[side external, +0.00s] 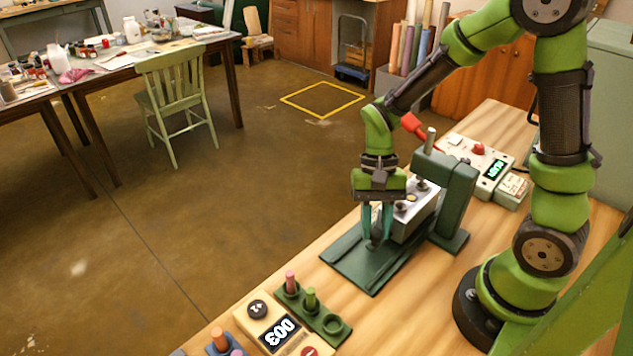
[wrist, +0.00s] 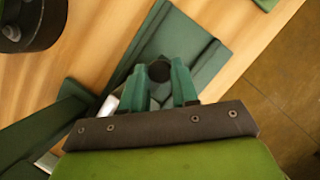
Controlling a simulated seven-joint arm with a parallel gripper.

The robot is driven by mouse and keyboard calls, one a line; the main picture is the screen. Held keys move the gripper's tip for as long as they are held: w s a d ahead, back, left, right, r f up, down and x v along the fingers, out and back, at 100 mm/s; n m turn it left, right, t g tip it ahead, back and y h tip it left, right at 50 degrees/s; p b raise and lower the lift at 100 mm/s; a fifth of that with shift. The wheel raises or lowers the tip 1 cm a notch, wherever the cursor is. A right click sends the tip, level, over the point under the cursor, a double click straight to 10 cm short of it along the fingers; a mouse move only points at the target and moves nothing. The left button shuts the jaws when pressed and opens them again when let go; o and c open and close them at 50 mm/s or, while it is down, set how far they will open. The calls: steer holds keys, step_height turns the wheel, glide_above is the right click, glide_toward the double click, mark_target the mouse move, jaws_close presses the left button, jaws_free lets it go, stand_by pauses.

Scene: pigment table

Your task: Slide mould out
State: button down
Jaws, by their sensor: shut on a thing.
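The mould (side external: 415,217) is a silver metal block with dark knobs on top. It sits on the dark green base plate (side external: 350,268) of a press, partly under the green press frame (side external: 458,185). My gripper (side external: 375,240) points down at the mould's near left end, its teal fingers low over the plate. In the wrist view my gripper (wrist: 160,72) is shut around a dark round knob (wrist: 160,71), which seems to be the mould's handle. A sliver of silver (wrist: 109,105) shows beside the fingers; my gripper hides most of the mould there.
A control box (side external: 478,165) with a red button and green display stands behind the press. A green rack (side external: 312,310) with coloured pegs and a counter box (side external: 275,325) reading 003 stand in front. The plate's front left part is bare.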

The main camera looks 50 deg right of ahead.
steer(key=a, duration=1)
steer(key=shift+a, duration=0.35)
steer(key=c, duration=1)
jaws_free()
steer(key=shift+o, duration=0.7)
steer(key=shift+d+r, duration=0.1)
steer(key=v, duration=1.6)
steer(key=shift+r, duration=0.35)
steer(key=shift+w, duration=0.1)
